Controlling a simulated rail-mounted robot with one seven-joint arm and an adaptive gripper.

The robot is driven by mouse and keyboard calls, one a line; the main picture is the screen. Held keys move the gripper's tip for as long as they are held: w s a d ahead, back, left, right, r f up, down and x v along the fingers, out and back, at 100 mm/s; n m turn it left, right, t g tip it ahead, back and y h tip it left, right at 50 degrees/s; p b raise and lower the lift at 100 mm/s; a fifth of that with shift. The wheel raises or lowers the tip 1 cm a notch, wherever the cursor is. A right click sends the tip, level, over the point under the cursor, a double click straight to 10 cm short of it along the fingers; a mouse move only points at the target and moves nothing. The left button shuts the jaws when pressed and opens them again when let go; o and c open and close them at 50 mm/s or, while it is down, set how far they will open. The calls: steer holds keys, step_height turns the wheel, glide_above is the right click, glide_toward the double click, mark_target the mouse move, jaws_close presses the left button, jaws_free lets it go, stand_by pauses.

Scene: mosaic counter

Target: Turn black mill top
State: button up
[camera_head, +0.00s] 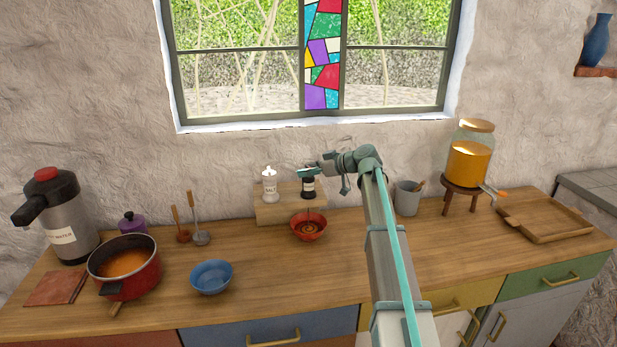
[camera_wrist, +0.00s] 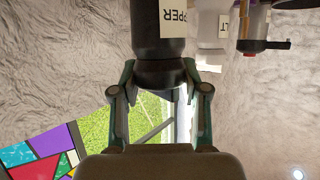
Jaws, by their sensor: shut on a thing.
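The black mill (camera_head: 309,191) stands on a small wooden riser at the back of the counter. In the wrist view the mill (camera_wrist: 158,38) hangs upside down in the picture, with a pale label reading "PPER". My gripper (camera_head: 308,173) is at the top of the mill in the head view. In the wrist view my gripper (camera_wrist: 160,88) has a finger on each side of the black mill top (camera_wrist: 157,72) and is shut on it. The mill top's far side is hidden.
A white salt mill (camera_head: 269,186) stands left of the black mill on the wooden riser (camera_head: 264,213). A red bowl (camera_head: 309,229) sits just in front. A grey mug (camera_head: 407,199) and a jar on a stand (camera_head: 468,160) are at the right.

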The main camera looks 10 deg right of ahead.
steer(key=shift+s+f+m+t+h+b, duration=0.25)
steer(key=shift+m+t+h+b, duration=0.45)
steer(key=shift+m+t+b, duration=0.15)
steer(key=shift+w+r+m+t+h, duration=0.25)
steer(key=shift+m+t+h, duration=0.1)
steer(key=shift+m+h, duration=0.2)
steer(key=o, duration=1.2)
steer(key=shift+s+d, duration=0.1)
steer(key=shift+s, duration=0.05)
steer(key=v, duration=1.1)
steer(key=shift+s+d+r, duration=0.15)
steer(key=shift+s+d, duration=0.05)
steer(key=shift+d, duration=0.15)
steer(key=shift+a+y, duration=0.1)
steer(key=shift+y, duration=0.15)
